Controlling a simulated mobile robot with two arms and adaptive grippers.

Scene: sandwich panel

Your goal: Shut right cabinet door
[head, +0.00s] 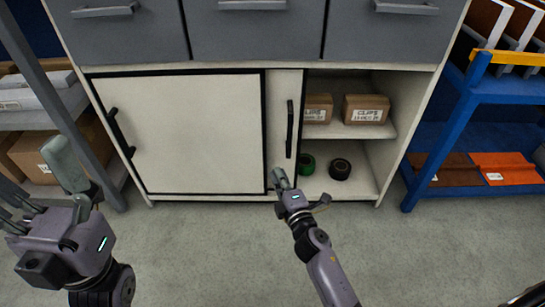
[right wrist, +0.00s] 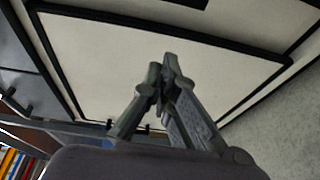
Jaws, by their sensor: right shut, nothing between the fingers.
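The cabinet has sliding doors. The right cabinet door (head: 282,100) is a pale panel with a black vertical handle (head: 290,128); it stands mostly behind the left door (head: 195,130), leaving the right side of the cabinet open. My right gripper (head: 279,178) is shut and empty, low in front of the right door's visible strip, below the handle. Whether it touches the door is unclear. In the right wrist view its closed fingertips (right wrist: 166,65) show against a pale, black-framed panel. My left gripper (head: 35,175) is at the far left with its fingers spread apart, away from the doors.
Inside the open side, boxes of clips (head: 366,109) sit on a shelf, with a green roll (head: 307,165) and a black roll (head: 340,169) below. Grey drawers (head: 255,30) are above. A blue rack (head: 460,120) stands right, a grey shelf (head: 40,116) left. The floor in front is clear.

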